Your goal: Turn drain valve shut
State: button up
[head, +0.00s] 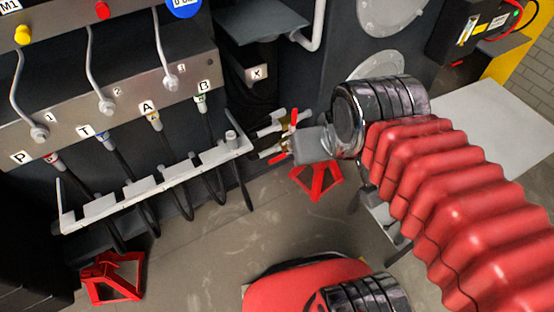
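My gripper (291,143) points left from the end of my arm, right beside the valve fittings. Red valve handles show here: an upright one (293,119) just above the gripper's tip and a lower slanted one (279,158) to its lower left. Pale pipe ends with brass-coloured parts (270,128) lie just left of them. I cannot tell which handle belongs to the drain valve, or whether the fingers touch one. The fingertips are small and mixed in with the fittings, so their opening is unclear.
A white bracket rail (170,180) with black hoses stands to the left, below a panel (110,100) with labelled ports. Red stands (317,180) and (112,277) are on the floor. A grey shelf (260,22) is above. Bare floor (215,250) lies below the rail.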

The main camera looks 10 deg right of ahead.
aim_at(276, 158)
jog(key=u, duration=0.05)
jog(key=i, duration=1)
jog(key=z, duration=0.05)
